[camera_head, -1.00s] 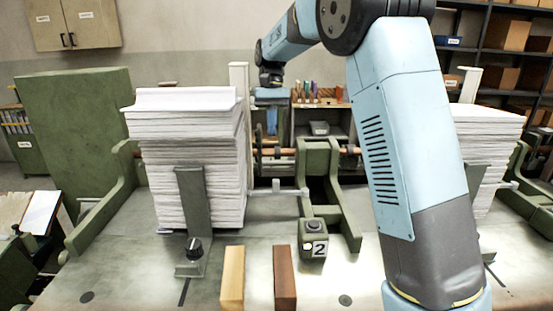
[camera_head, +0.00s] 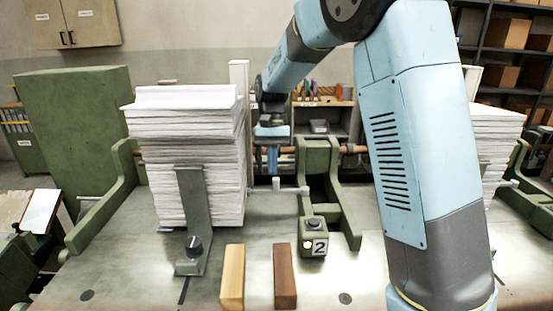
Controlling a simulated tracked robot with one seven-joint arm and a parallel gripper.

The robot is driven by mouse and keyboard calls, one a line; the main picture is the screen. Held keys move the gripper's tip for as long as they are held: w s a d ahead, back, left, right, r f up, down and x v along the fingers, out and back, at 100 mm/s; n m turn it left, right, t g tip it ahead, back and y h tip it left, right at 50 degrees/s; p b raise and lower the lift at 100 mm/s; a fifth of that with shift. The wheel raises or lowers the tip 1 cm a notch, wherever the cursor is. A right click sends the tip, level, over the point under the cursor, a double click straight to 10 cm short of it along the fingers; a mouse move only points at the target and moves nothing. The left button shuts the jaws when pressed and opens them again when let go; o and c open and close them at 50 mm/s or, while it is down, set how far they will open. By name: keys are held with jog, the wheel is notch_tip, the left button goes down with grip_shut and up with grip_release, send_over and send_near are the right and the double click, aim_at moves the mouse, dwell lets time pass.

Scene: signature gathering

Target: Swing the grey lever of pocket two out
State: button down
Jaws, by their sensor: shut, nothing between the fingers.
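The grey lever (camera_head: 290,189) is a thin light bar with a short upright stub. It reaches from the green bracket toward the right side of a tall paper stack (camera_head: 190,160). A green box marked 2 (camera_head: 314,240) with a dark button stands in front of the bracket. My gripper (camera_head: 273,170) points down just above the lever's upright stub, with its blue fingers shut and empty. Whether the fingertips touch the stub cannot be told from this view.
A green bracket (camera_head: 317,165) stands right of the lever. A second paper stack (camera_head: 495,150) is at the right, partly behind my arm. A light wooden block (camera_head: 233,277) and a brown block (camera_head: 285,276) lie at the front. A copper-coloured rod runs across behind.

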aim_at(270, 191)
jog(key=shift+s, duration=0.2)
jog(key=s+n, duration=0.1)
jog(key=s, duration=0.1)
jog(key=s+a+n+h, duration=0.1)
jog(key=n, duration=0.1)
jog(key=shift+s, duration=0.4)
jog(key=shift+s+d, duration=0.25)
jog(key=shift+s, duration=0.7)
jog(key=shift+s+d, duration=0.2)
jog(key=shift+s, duration=0.7)
